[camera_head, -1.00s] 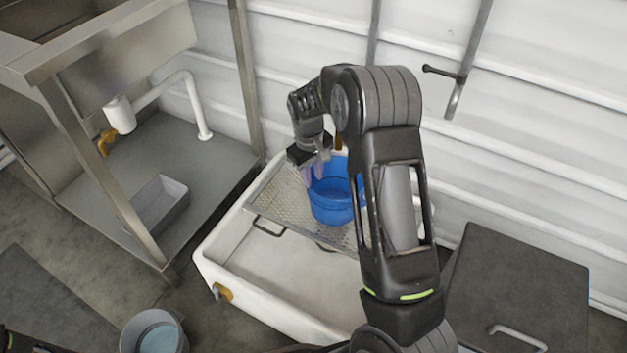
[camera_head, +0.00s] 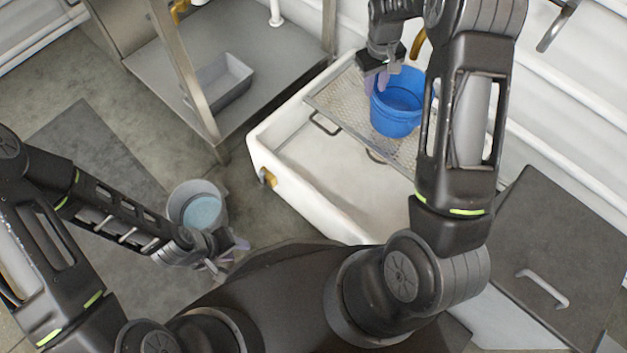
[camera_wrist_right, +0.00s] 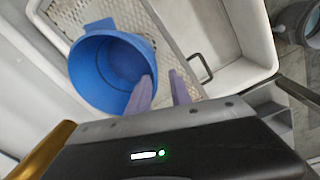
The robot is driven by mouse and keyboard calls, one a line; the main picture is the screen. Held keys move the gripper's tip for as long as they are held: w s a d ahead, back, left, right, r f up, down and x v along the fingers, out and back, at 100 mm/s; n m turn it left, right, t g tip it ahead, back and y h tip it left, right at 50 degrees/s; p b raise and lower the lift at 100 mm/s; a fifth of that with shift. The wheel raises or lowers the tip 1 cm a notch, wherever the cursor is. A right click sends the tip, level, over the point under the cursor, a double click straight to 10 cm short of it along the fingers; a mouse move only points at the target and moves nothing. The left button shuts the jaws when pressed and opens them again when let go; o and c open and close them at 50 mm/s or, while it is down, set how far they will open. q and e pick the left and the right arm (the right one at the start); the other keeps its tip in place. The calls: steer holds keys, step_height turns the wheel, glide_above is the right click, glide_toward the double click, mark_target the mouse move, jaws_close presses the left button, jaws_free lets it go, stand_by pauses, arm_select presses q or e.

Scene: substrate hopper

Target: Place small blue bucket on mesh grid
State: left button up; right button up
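The small blue bucket (camera_head: 398,110) stands upright on the mesh grid (camera_head: 338,97), which lies across the white tub. It also shows in the right wrist view (camera_wrist_right: 95,75), empty inside. My right gripper (camera_head: 377,84) is at the bucket's left side in the head view. In the right wrist view its two fingers (camera_wrist_right: 165,90) are apart, one overlapping the bucket's rim and the other outside it over the mesh; contact is unclear. My left gripper (camera_head: 230,257) is low, beside a grey bucket, with its fingers spread and nothing seen between them.
The white tub (camera_head: 290,200) has a bare basin in front of the mesh. The grey bucket (camera_head: 180,192) with bluish contents stands on the floor. A grey bin (camera_head: 222,85) sits on the sink's lower shelf. A dark lidded box (camera_head: 560,235) is at right.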

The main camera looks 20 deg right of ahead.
steer(key=s+a+f+y, duration=0.1)
steer(key=s+a+f, duration=0.3)
steer(key=a+f, duration=0.3)
steer(key=s+a+f+y, duration=0.2)
steer(key=s+a+f, duration=0.35)
steer(key=a, duration=0.25)
steer(key=s+a+f+m+y, duration=0.1)
steer(key=s+a+f+m, duration=0.2)
steer(key=s+a, duration=1)
steer(key=shift+s+a+f+t+y, duration=0.3)
steer(key=shift+s+a+t, duration=0.1)
steer(key=shift+s, duration=0.45)
steer(key=shift+d, duration=0.15)
